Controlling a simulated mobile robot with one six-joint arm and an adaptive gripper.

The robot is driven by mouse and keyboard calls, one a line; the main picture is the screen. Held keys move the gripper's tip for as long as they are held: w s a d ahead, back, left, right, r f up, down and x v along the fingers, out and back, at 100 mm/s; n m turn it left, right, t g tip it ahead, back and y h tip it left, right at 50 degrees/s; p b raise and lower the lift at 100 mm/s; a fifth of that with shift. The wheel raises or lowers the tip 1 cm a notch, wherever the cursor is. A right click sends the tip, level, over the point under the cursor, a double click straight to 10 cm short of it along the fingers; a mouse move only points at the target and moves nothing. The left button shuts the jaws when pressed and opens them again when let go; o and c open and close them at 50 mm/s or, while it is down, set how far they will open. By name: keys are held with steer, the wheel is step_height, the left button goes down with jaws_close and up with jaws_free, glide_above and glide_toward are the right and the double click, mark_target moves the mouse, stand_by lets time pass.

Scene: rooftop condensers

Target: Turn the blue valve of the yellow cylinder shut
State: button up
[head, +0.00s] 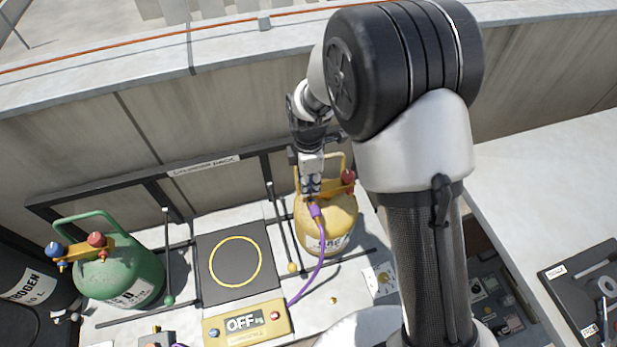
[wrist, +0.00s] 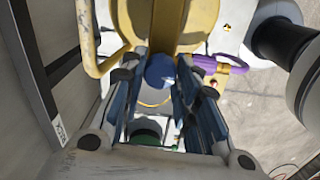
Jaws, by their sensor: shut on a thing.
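The yellow cylinder (head: 336,219) stands upright in the rack in the head view, with a red valve (head: 348,177) on its right side. My gripper (head: 311,188) is at the top of the cylinder, on its left side, and hides the blue valve there. In the wrist view the blue valve (wrist: 160,71) sits between the fingertips of my gripper (wrist: 160,80), which is shut on it. Part of the yellow cylinder (wrist: 198,22) shows behind the valve. How far the valve is turned cannot be told.
A purple hose (head: 318,258) runs from the yellow cylinder's fitting towards a yellow scale display reading OFF (head: 245,322). A green cylinder (head: 130,272) with its own blue and red valves stands at left. An empty dark platform with a yellow ring (head: 212,240) lies between them.

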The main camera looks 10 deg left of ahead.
steer(key=m+p, duration=0.1)
steer(key=m, duration=0.3)
steer(key=shift+m, duration=0.3)
steer(key=m+p, duration=0.1)
steer(key=m, duration=0.2)
steer(key=shift+m, duration=0.3)
steer(key=m+p, duration=0.1)
steer(key=m, duration=0.3)
steer(key=shift+m, duration=0.3)
steer(key=m, duration=0.3)
steer(key=shift+m+p, duration=0.3)
steer(key=shift+p, duration=0.1)
steer(key=m, duration=0.4)
steer(key=shift+m+p, duration=0.3)
steer(key=m, duration=0.3)
steer(key=shift+m, duration=0.3)
steer(key=m, duration=0.3)
steer(key=shift+m+p, duration=0.3)
steer(key=shift+m, duration=1.8)
